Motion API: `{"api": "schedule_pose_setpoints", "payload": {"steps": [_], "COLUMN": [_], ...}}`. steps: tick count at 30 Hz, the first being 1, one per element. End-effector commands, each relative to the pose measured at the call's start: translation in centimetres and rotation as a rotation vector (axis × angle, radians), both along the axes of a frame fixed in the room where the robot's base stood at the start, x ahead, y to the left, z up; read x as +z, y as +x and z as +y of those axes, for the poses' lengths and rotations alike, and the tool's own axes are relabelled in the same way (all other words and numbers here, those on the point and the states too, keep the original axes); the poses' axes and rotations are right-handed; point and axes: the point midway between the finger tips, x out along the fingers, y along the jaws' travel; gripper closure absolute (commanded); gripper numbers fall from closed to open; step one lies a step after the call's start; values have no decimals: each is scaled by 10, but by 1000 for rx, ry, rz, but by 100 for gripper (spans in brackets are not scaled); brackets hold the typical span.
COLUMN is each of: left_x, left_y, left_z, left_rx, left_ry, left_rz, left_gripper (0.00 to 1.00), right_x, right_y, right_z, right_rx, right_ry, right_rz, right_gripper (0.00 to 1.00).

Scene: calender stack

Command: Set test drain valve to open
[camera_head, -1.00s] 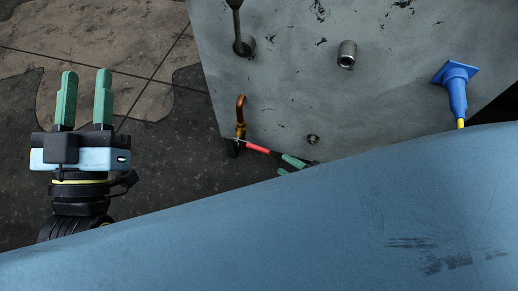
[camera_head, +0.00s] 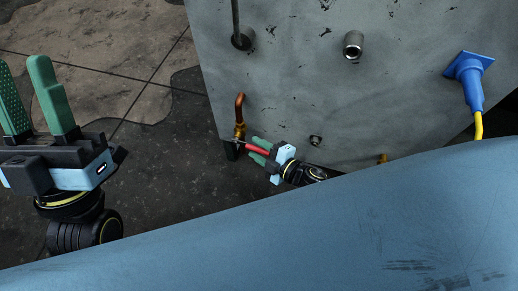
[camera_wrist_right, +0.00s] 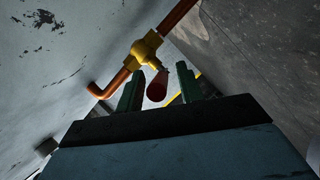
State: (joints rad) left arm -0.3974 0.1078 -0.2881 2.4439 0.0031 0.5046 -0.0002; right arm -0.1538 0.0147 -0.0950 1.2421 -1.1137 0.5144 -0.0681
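The test drain valve is a brass valve (camera_head: 240,131) with a copper pipe (camera_head: 239,107) and a red handle (camera_head: 257,149), low on the left edge of the grey cabinet. The handle points right in the head view. My right gripper (camera_head: 254,149) is at the handle, its green fingers on either side. In the right wrist view, the red handle (camera_wrist_right: 157,87) points toward the camera between the parted fingers (camera_wrist_right: 158,88), with slight gaps showing. The brass body (camera_wrist_right: 147,49) lies beyond. My left gripper (camera_head: 24,72) is open and empty at the left.
The grey cabinet (camera_head: 300,75) carries a metal stub (camera_head: 353,45), a rod in a socket (camera_head: 241,37) and a blue plug (camera_head: 470,82) with a yellow cable. My blue body part covers the bottom. The dark tiled floor (camera_head: 165,165) left of the cabinet is clear.

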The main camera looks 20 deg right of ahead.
Motion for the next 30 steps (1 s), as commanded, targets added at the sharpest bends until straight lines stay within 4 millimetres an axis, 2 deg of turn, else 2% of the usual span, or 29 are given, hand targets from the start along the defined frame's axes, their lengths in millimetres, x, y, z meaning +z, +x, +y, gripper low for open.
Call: {"api": "schedule_pose_setpoints", "payload": {"steps": [3,11,25,30], "left_x": [0,0,2,-3], "left_y": [0,0,3,13], "left_z": [0,0,-1,-4], "left_rx": [0,1,1,-1], "left_ry": [0,1,6,33], "left_rz": [1,2,18,113], "left_gripper": [64,64,64,64], "right_x": [0,0,1,3], "right_y": [0,0,-1,-3], "right_z": [0,0,-2,-7], "right_rx": [0,0,-4,-16], "right_ry": [0,0,-7,-22], "right_rz": [0,0,5,15], "right_gripper": [66,100,100,100]}}
